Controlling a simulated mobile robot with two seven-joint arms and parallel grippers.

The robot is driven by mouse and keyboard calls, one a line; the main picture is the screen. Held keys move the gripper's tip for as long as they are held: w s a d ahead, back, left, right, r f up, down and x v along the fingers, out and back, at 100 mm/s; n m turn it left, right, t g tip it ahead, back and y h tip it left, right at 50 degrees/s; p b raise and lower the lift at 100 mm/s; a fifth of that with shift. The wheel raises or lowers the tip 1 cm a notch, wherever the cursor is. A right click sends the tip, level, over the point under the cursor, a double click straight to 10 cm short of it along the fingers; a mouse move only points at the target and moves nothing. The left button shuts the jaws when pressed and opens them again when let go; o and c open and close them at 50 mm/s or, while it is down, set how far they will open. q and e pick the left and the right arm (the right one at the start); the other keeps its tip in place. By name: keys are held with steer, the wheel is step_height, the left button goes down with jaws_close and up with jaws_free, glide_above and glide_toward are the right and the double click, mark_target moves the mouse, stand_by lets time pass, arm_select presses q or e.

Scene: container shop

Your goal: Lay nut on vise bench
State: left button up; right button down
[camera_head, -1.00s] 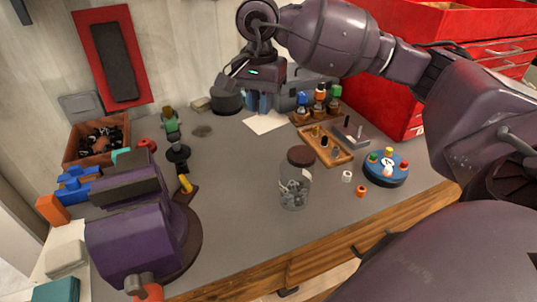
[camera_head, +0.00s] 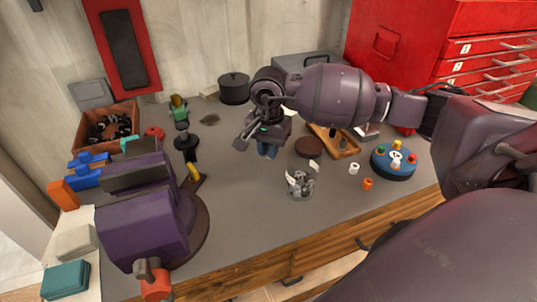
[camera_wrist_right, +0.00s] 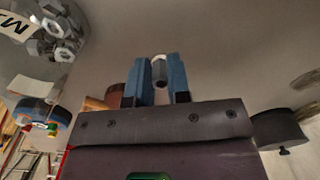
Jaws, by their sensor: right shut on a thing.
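My right gripper (camera_head: 267,150) hangs over the grey top of the vise bench (camera_head: 245,205), left of the glass jar of nuts (camera_head: 300,186). In the right wrist view its blue fingers (camera_wrist_right: 160,82) are shut on a small grey nut (camera_wrist_right: 159,70). In the head view the nut is hidden. I cannot tell whether the nut touches the bench. The jar also shows at the top left of the right wrist view (camera_wrist_right: 50,40). The purple vise (camera_head: 145,220) stands at the bench's left. My left gripper is not in view.
A brown lid (camera_head: 309,147) shows just beyond the jar. To the right are a white ring (camera_head: 355,168), an orange ring (camera_head: 368,183) and a blue round stand (camera_head: 393,172). A black pot (camera_head: 234,88) stands at the back. Bench between vise and jar is clear.

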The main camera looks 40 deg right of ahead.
step_height(320, 180, down, 2)
steer(key=shift+f, duration=0.1)
steer(key=shift+f, duration=0.25)
steer(key=c, duration=1.1)
jaws_free()
steer(key=shift+r, duration=0.15)
